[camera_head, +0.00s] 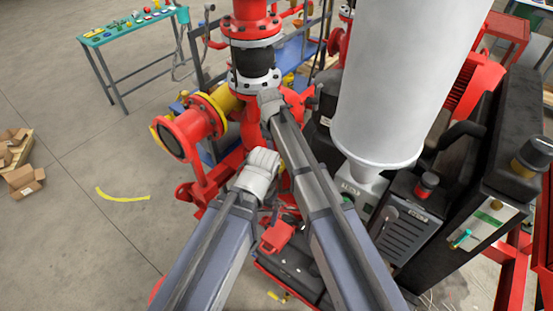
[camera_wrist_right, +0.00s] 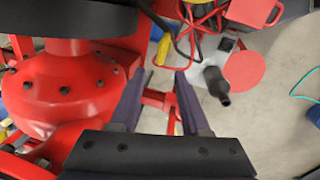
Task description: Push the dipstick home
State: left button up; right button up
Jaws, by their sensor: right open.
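I cannot pick out the dipstick for certain in either view. My right gripper (camera_wrist_right: 161,74) is open in the right wrist view, with its two dark fingers apart. A red bracket-like part (camera_wrist_right: 155,101) shows between and beyond the fingers, and I see nothing clamped. In the head view my right arm reaches up beside the red pump pipework (camera_head: 249,130), and its gripper (camera_head: 304,101) is small and partly hidden. My left arm ends lower, at a pale wrist; its jaws are too hidden to read.
A large white cylinder (camera_head: 405,75) stands close to the right of my right arm. A dark control box (camera_head: 408,232) is below it. A red flanged pipe (camera_head: 183,135) juts left. A green table (camera_head: 130,25) stands far back left. The floor at left is mostly clear.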

jog(key=f+b, duration=0.2)
jog(key=f, duration=0.1)
jog(key=f+b, duration=0.2)
jog(key=shift+w+d+f, duration=0.1)
jog(key=shift+w+d, duration=0.05)
jog(key=shift+w, duration=0.15)
jog(key=shift+c, duration=0.3)
grip_shut()
dwell(0.8)
